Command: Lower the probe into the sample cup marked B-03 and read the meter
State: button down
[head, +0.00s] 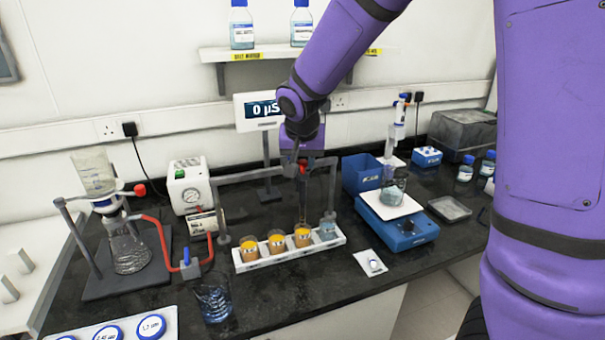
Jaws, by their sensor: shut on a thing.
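My gripper (303,168) is shut on the probe, which has a red top and a thin dark shaft (303,205). The probe hangs upright above the third cup (302,236) from the left in a white rack (290,259). I cannot tell if its tip is inside that cup or behind it. Two other orange cups (277,243) stand to the left, and a clear bluish cup (327,230) is at the right end. Cup labels are too small to read, so I cannot tell which is B-03. The meter (262,108) shows "0 µS", partly cut off by my arm.
A blue balance (398,232) with a beaker is to the right. A filter flask (129,248) with red tubing, a pump (190,186) and a glass (214,300) are left. A small white packet (372,263) lies in front.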

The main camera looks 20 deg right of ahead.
jog(key=shift+w+r, duration=0.1)
jog(key=shift+r, duration=0.7)
jog(key=c, duration=0.8)
grip_release()
jog(key=shift+c, duration=0.2)
jog(key=v, duration=1.1)
jog(key=shift+d, duration=0.1)
